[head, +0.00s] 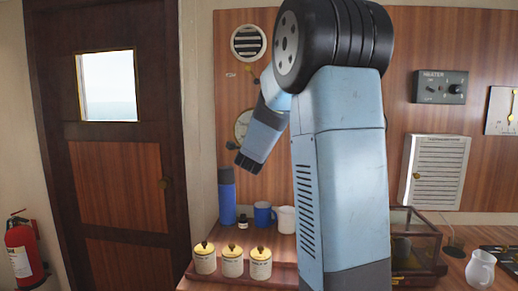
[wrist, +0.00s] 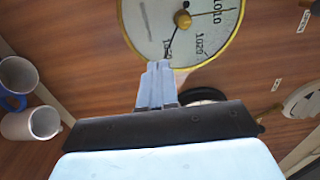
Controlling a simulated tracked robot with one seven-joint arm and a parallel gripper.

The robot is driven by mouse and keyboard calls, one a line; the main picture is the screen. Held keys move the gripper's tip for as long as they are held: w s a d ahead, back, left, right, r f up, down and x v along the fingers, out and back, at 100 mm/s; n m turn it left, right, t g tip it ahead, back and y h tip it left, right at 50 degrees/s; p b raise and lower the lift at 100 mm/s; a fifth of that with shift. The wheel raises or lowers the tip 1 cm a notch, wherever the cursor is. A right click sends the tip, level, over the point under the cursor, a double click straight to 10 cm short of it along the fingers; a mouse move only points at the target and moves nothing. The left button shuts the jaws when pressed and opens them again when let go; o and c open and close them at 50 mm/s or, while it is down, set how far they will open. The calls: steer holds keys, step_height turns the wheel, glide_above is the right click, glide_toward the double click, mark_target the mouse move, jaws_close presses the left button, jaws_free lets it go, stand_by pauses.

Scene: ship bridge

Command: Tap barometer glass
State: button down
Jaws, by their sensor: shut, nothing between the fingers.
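The barometer is a round white dial with a brass rim, dark numerals and a brass centre knob. In the wrist view the barometer (wrist: 222,22) fills the top middle, cut off by the upper edge. In the head view the barometer (head: 241,121) hangs on the wood panel, partly covered by my arm. My gripper (wrist: 160,66) is shut and empty.
A blue flask (head: 227,195), a blue mug (head: 263,214) and a white mug (head: 284,219) stand below on the counter. Several lidded canisters (head: 232,262) stand in front. A glass-sided case (head: 415,245) is right of my arm. A round vent (head: 248,42) is above the barometer.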

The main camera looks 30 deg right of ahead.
steer(key=x, duration=0.6)
steer(key=shift+w+d, duration=0.1)
steer(key=shift+d, duration=0.05)
steer(key=shift+w+d+r, duration=0.25)
steer(key=shift+d+r, duration=0.15)
steer(key=shift+d, duration=0.05)
stand_by(0.3)
steer(key=v, duration=1.4)
steer(key=shift+a+f, duration=0.3)
steer(key=shift+a, duration=0.15)
